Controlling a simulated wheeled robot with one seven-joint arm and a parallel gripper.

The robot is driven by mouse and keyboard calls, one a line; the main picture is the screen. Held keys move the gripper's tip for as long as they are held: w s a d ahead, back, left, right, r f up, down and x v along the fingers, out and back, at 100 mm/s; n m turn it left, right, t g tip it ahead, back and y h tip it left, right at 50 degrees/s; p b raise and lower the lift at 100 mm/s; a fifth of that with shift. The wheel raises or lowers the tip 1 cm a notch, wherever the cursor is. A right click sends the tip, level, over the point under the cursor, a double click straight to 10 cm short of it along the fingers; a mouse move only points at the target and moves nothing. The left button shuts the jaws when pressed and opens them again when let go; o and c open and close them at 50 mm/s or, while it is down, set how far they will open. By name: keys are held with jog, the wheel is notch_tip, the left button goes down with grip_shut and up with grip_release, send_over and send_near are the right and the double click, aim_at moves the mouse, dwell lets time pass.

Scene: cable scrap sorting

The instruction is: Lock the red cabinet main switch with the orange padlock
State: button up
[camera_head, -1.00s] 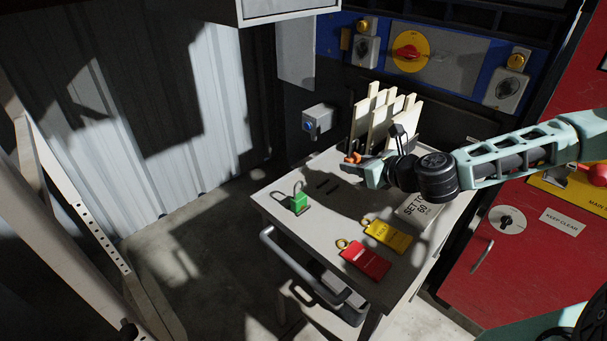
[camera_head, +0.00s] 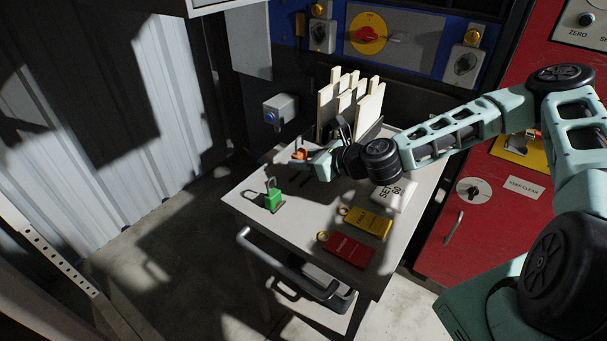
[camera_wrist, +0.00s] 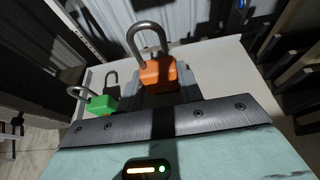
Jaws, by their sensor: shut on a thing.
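My gripper (camera_head: 306,157) is shut on the orange padlock (camera_head: 299,154) and holds it over the far left part of the grey table. In the wrist view the orange padlock (camera_wrist: 158,72) stands upright between the fingers, its grey shackle pointing up. The red cabinet (camera_head: 490,185) is at the right, well apart from my gripper. Its yellow switch plate (camera_head: 513,146) shows only partly behind my arm. The main switch's handle is mostly hidden there.
A green padlock (camera_head: 272,200) stands on the table (camera_head: 300,218). A red tag (camera_head: 345,250), a yellow tag (camera_head: 366,222) and a white block (camera_head: 394,194) lie nearer its right side. Pale upright boards (camera_head: 326,108) stand behind. A blue panel (camera_head: 427,62) carries another red-and-yellow switch (camera_head: 368,33).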

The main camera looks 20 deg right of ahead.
aim_at(304, 180)
jog(key=shift+f, duration=2.35)
jog(key=shift+f, duration=0.2)
jog(key=o, duration=1.1)
